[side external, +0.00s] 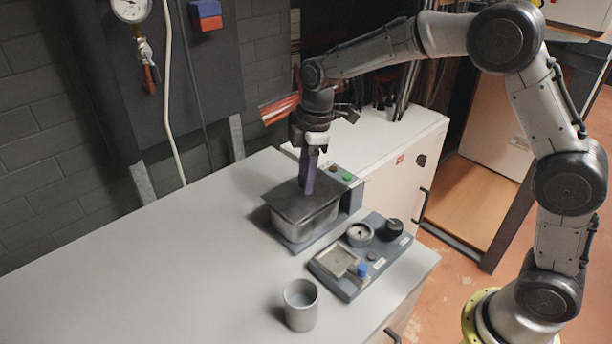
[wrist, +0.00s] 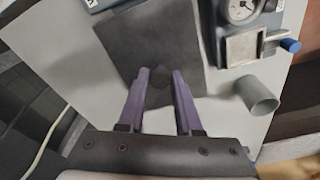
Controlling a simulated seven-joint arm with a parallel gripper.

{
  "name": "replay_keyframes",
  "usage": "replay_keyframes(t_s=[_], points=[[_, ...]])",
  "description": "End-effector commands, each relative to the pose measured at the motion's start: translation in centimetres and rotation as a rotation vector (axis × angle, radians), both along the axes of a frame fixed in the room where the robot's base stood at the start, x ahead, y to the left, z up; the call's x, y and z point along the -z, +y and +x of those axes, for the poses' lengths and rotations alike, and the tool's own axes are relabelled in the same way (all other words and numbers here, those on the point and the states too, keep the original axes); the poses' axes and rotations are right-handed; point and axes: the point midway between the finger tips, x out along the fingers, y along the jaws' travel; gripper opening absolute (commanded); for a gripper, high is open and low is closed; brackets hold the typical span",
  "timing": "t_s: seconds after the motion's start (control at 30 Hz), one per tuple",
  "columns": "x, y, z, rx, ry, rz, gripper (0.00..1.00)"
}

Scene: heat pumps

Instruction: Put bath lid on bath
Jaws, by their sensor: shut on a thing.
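The bath (side external: 305,223) is a grey metal tub on a dark base with a small control panel, standing on the light worktop. The bath lid (side external: 291,203) is a dark flat plate lying over the top of the bath; it looks slightly turned against the rim. In the wrist view the lid (wrist: 150,45) fills the upper middle and hides the bath beneath. My gripper (side external: 306,182) points down over the lid. Its purple fingers (wrist: 160,78) are shut on the round dark knob in the lid's middle. Whether the lid rests fully on the rim cannot be told.
A device with a gauge, black knob and blue-capped part (side external: 362,255) stands right in front of the bath. A grey cup (side external: 300,304) stands nearer the front edge. The worktop's left side is clear. A dark wall panel with a pressure gauge (side external: 130,8) rises behind.

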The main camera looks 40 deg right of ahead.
Motion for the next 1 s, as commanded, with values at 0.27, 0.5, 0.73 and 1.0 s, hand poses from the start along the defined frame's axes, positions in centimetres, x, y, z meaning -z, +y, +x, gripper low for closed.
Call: replay_keyframes(t_s=[0.27,0.5,0.73,1.0], points=[[-0.05,0.0,0.02,0.0,-0.001,0.0,0.0],[0.19,0.0,0.02,0.0,-0.001,0.0,0.0],[0.52,0.0,0.01,0.0,0.0,0.0,0.0],[0.91,0.0,0.0,0.0,0.0,0.0,0.0]])
